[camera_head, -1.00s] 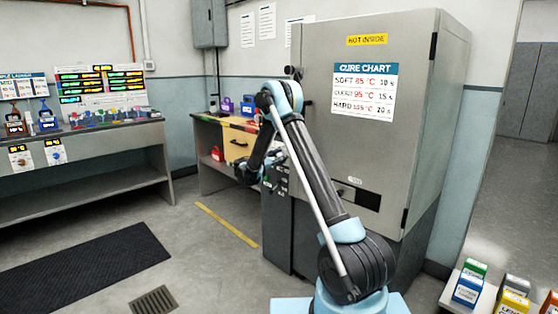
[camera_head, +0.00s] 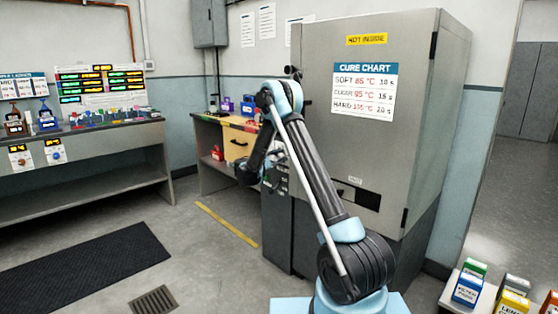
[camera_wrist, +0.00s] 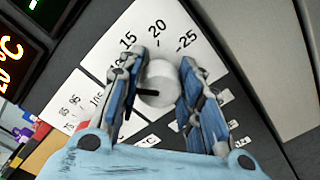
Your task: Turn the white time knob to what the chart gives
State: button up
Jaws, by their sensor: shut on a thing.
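The white time knob (camera_wrist: 161,80) sits on a white dial plate in the wrist view. My gripper (camera_wrist: 163,100) is shut on it, with one finger on each side. A dark pointer mark shows at the knob's lower left. The printed marks 15, 20 and 25 show above the knob; lower marks are partly hidden by the left finger. In the head view, the cure chart (camera_head: 363,90) on the grey oven (camera_head: 318,60) reads soft 85 °C 10 s, clear 95 °C 15 s, hard 105 °C 20 s. My arm hides the knob there.
Beside the time dial is a temperature scale (camera_wrist: 75,100) with a red knob (camera_wrist: 82,126), partly behind my gripper. A desk (camera_head: 236,146) stands behind my arm; open floor lies at left.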

jog(key=shift+s+f, duration=0.1)
jog(key=o, duration=1.1)
jog(key=v, duration=1.2)
